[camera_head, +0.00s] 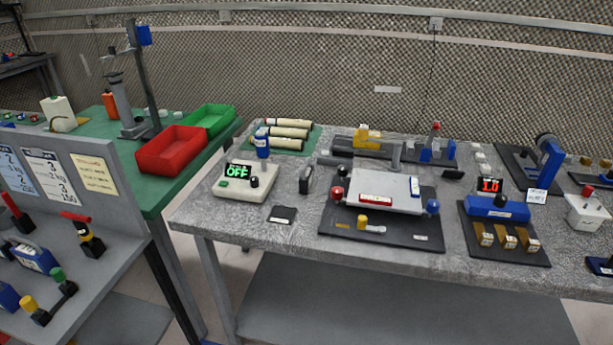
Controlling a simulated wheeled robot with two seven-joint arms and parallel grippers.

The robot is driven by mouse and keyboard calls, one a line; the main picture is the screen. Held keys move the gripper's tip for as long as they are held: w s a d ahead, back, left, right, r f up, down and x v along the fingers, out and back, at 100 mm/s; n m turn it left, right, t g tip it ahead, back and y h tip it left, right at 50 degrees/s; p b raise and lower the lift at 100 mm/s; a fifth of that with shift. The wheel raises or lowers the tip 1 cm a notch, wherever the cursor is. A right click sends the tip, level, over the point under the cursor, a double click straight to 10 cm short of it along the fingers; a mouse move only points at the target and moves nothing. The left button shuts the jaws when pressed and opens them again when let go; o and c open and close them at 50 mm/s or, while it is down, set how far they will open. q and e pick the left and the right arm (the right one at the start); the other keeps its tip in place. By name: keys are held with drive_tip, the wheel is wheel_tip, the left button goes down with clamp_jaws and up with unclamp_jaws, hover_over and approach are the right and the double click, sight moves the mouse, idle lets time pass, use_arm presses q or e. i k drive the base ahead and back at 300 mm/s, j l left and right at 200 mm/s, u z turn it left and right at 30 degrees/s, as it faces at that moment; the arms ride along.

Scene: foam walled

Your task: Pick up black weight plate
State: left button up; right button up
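I cannot tell for sure which thing is the black weight plate. A small flat black plate (283,215) lies on the grey speckled table near its front edge, left of the middle. A dark upright block (307,180) stands behind it, to the right of the white box with the green display. A round black part (546,142) shows at the top of a blue stand at the far right. Neither of my grippers is in view.
The grey table (205,205) holds a white box (236,193) reading OFF, a black board (400,232) with a grey platform, and a blue device (497,210). A red bin (170,150) and green bin (210,118) stand on a green bench at left. A grey shelf unit fills the front left.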

sight(306, 178)
drive_tip(key=i+l+u, duration=0.1)
drive_tip(key=l, duration=0.25)
drive_tip(key=i+l, duration=0.25)
drive_tip(key=i+l+u, duration=0.15)
drive_tip(key=l, duration=0.35)
